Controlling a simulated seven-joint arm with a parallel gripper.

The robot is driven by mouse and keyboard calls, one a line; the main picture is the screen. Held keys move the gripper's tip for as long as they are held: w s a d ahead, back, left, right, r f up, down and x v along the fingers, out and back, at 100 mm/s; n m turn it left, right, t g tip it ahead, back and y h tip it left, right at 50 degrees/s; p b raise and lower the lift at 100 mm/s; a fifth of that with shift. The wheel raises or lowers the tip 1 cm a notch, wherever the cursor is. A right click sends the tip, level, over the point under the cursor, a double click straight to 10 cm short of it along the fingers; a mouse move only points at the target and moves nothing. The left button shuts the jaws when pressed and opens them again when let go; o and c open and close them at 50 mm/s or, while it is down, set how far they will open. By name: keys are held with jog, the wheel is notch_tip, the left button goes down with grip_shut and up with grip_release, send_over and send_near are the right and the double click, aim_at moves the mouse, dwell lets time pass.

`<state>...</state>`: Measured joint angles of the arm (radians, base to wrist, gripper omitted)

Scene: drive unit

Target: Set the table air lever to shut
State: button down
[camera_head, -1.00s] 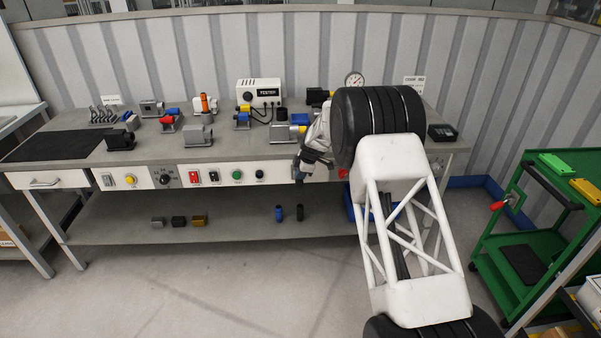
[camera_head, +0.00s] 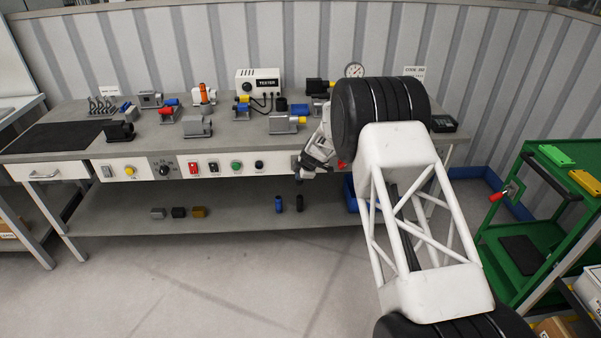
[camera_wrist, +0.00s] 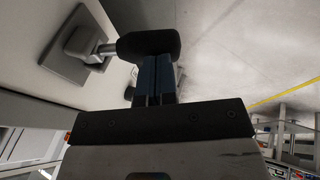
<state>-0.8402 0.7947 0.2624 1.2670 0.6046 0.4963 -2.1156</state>
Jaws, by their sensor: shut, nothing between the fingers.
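In the wrist view a lever with a grey base plate (camera_wrist: 75,50), a metal shaft and a dark grip (camera_wrist: 148,45) is mounted on the pale front panel. The grip points to the right in that view. My gripper (camera_wrist: 155,62) is shut, with its two fingers side by side and nothing between them. The fingertips are at the grip, which covers their ends; I cannot tell whether they touch. In the head view my gripper (camera_head: 299,176) is at the bench's front panel, right of the buttons. There my wrist hides most of the lever.
The bench top (camera_head: 235,145) carries several small machine parts and a tester (camera_head: 258,84). A red control (camera_head: 341,163) shows on the panel right of my wrist. A green cart (camera_head: 535,215) with a red-handled lever (camera_head: 497,195) stands at right. The floor in front is clear.

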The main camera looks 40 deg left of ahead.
jog(key=shift+f, duration=1.25)
jog(key=shift+s+d, duration=0.1)
jog(key=shift+s+d+r, duration=0.25)
jog(key=shift+r, duration=0.3)
jog(key=shift+s+d+r, duration=0.2)
jog(key=shift+r, duration=0.35)
jog(key=shift+s+d+r, duration=0.25)
jog(key=shift+r, duration=0.3)
jog(key=s+d+r, duration=0.3)
jog(key=d+r, duration=0.3)
jog(key=d, duration=0.1)
jog(key=shift+s+d, duration=0.15)
jog(key=shift+d, duration=0.1)
